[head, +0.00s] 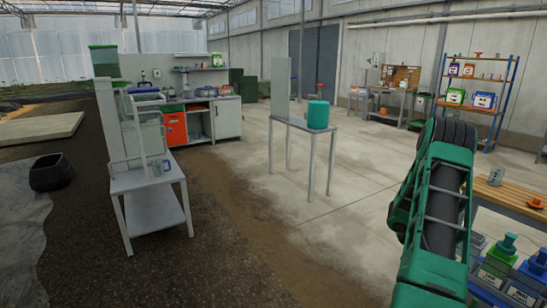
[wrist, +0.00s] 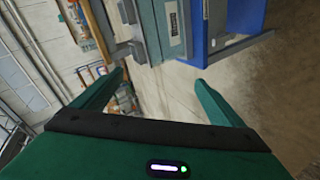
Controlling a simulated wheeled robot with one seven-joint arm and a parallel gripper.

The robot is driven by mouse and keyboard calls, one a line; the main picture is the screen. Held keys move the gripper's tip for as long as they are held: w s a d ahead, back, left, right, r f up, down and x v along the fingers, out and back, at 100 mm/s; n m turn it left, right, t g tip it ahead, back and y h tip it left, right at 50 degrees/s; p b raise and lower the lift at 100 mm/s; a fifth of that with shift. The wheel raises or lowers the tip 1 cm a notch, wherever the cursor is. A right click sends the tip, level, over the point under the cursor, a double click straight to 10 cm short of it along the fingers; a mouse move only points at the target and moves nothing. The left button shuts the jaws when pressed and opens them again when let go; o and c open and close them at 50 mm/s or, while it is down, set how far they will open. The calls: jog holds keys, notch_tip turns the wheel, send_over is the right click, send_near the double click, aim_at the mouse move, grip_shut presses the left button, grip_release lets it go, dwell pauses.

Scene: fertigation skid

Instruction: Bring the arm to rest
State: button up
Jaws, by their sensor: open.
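My arm (head: 440,190), green and black, rises from the lower right in the head view. Its far end is hidden there, so my gripper does not show in that view. In the wrist view my gripper (wrist: 160,88) has its two green fingers spread wide apart. The space between the fingers is empty. Beyond the fingertips are a grey-green box (wrist: 162,30) with a label and a blue container (wrist: 238,25), apart from the fingers.
A wooden-topped table (head: 510,195) stands close on the right, with several bottles below it. A grey table (head: 305,125) holding a teal container (head: 318,115) stands mid-floor. A shelf rack (head: 480,90) is behind my arm. The concrete floor between is clear.

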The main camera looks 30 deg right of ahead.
jog(key=a+r+m+y, duration=0.2)
jog(key=a+r+y, duration=0.1)
jog(key=a+r, duration=0.8)
jog(key=a+r+m+y, duration=0.15)
jog(key=a+r, duration=0.45)
jog(key=a, duration=0.8)
jog(key=s+a+r+y, duration=0.2)
jog(key=s+a, duration=0.4)
jog(key=a, duration=0.4)
jog(key=s+a+r+g+y, duration=0.1)
jog(key=s+a+y, duration=0.2)
jog(key=s+a, duration=0.3)
jog(key=s+a+r+g+y, duration=0.1)
jog(key=s+a, duration=0.5)
jog(key=a, duration=0.8)
jog(key=shift+a+r+y, duration=0.2)
jog(key=shift+r+y, duration=0.6)
jog(key=shift+y, duration=0.05)
